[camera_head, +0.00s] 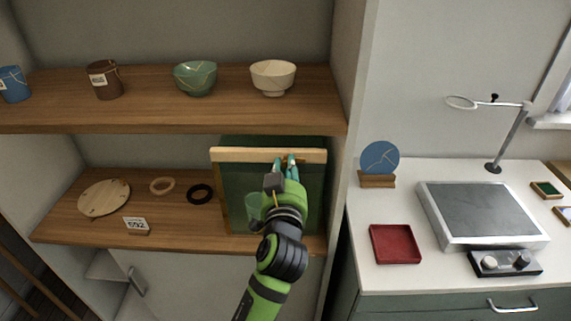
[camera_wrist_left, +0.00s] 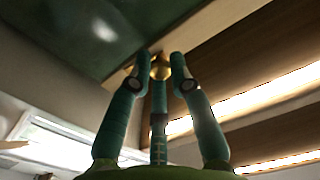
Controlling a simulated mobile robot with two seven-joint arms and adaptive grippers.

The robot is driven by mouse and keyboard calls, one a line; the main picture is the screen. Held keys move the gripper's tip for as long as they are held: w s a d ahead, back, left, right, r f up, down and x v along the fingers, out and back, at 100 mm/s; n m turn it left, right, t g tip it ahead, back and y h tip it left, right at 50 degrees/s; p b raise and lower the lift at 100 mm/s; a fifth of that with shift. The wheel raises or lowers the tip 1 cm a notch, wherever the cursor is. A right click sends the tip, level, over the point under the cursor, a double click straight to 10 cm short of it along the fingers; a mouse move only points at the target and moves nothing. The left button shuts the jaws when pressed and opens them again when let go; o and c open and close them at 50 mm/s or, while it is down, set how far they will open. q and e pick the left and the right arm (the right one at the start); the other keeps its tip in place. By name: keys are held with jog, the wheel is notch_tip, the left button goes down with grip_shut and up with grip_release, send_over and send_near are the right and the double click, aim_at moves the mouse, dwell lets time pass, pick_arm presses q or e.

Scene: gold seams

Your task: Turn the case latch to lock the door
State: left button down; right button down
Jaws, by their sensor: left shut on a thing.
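The case (camera_head: 226,156) stands on the lower shelf at its right end, with a light wood frame and a dark green glass door (camera_head: 232,187). The door looks closed against the frame. My left gripper (camera_head: 286,162) reaches up in front of the door, its teal fingers at the top rail. In the left wrist view the fingers (camera_wrist_left: 160,70) are closed around a small round brass latch (camera_wrist_left: 160,66) at the door's edge. The fingers hide part of the latch, so its turn angle cannot be told. My right gripper is not in view.
The upper shelf (camera_head: 140,105) with bowls and cups juts out above the case. Left of the case lie a black ring (camera_head: 200,193), a pale ring (camera_head: 162,186), a round wooden board (camera_head: 104,196) and a number card (camera_head: 136,226). A white counter (camera_head: 390,279) stands right.

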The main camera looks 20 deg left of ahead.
pick_arm(q)
jog(key=m+p, duration=0.2)
jog(key=m, duration=0.1)
jog(key=shift+r+m, duration=0.3)
jog(key=shift+r, duration=0.05)
jog(key=m+p, duration=0.3)
jog(key=m, duration=0.1)
jog(key=shift+m, duration=0.3)
jog(key=m+p, duration=0.2)
jog(key=m, duration=0.2)
jog(key=shift+w+m+p, duration=0.1)
jog(key=shift+m+p, duration=0.85)
jog(key=shift+m, duration=0.75)
jog(key=c, duration=1.1)
grip_release()
jog(key=shift+w+f, duration=0.1)
jog(key=shift+f, duration=0.15)
